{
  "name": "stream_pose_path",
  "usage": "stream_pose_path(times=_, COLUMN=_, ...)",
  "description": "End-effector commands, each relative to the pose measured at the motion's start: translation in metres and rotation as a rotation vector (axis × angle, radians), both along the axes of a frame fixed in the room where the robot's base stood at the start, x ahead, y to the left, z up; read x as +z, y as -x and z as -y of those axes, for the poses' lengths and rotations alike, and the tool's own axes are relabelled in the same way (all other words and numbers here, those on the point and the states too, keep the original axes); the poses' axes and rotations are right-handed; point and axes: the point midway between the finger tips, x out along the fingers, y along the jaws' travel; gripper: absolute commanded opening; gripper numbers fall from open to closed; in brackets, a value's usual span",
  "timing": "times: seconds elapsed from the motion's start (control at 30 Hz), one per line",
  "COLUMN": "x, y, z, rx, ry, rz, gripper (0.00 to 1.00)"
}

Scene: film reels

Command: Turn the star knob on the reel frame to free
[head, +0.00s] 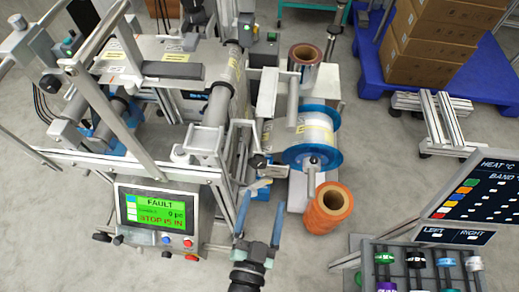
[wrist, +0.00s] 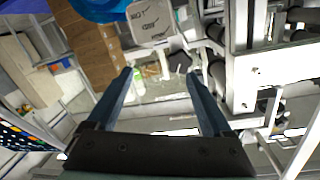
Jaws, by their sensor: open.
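My gripper (head: 262,205) is open and empty, its two blue fingers pointing up the picture toward the reel frame; they also show in the wrist view (wrist: 161,74). A small dark knob (head: 258,161) sits on the reel frame beside the blue-flanged reel (head: 312,137), beyond my fingertips and apart from them. It looks like the star knob, but its lobes and any free or locked marking are too small to read. In the wrist view a dark shape (wrist: 180,62) shows between the fingertips; I cannot tell if it is the knob.
A display (head: 158,212) reads FAULT and STOP IS IN, left of my gripper. An orange roll (head: 328,210) stands close on the right. A rack of coloured spools (head: 416,262) is at lower right. Cartons on a blue pallet (head: 376,80) stand at the back right.

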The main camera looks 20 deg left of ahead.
Motion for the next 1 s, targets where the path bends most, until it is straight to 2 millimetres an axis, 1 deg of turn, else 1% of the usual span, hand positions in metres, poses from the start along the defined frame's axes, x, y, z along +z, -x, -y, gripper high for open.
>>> stream_pose_path(times=0.03, x=0.006, y=0.004, z=-0.009, rx=0.033, ry=0.050, rz=0.033, gripper=0.85)
stream_pose_path(times=0.1, x=0.010, y=0.007, z=-0.018, rx=0.064, ry=0.099, rz=0.068, gripper=0.85)
stream_pose_path(times=0.17, x=0.013, y=0.007, z=-0.022, rx=0.078, ry=0.121, rz=0.086, gripper=0.85)
stream_pose_path(times=0.27, x=0.014, y=0.001, z=-0.025, rx=0.084, ry=0.132, rz=0.096, gripper=0.85)
stream_pose_path(times=0.37, x=0.014, y=-0.012, z=-0.028, rx=0.082, ry=0.131, rz=0.096, gripper=0.85)
stream_pose_path(times=0.7, x=0.013, y=-0.077, z=-0.046, rx=0.080, ry=0.128, rz=0.094, gripper=0.85)
stream_pose_path(times=0.8, x=0.013, y=-0.093, z=-0.050, rx=0.081, ry=0.129, rz=0.093, gripper=0.85)
stream_pose_path(times=0.9, x=0.013, y=-0.105, z=-0.054, rx=0.080, ry=0.128, rz=0.092, gripper=0.85)
stream_pose_path(times=1.0, x=0.013, y=-0.112, z=-0.056, rx=0.079, ry=0.128, rz=0.091, gripper=0.85)
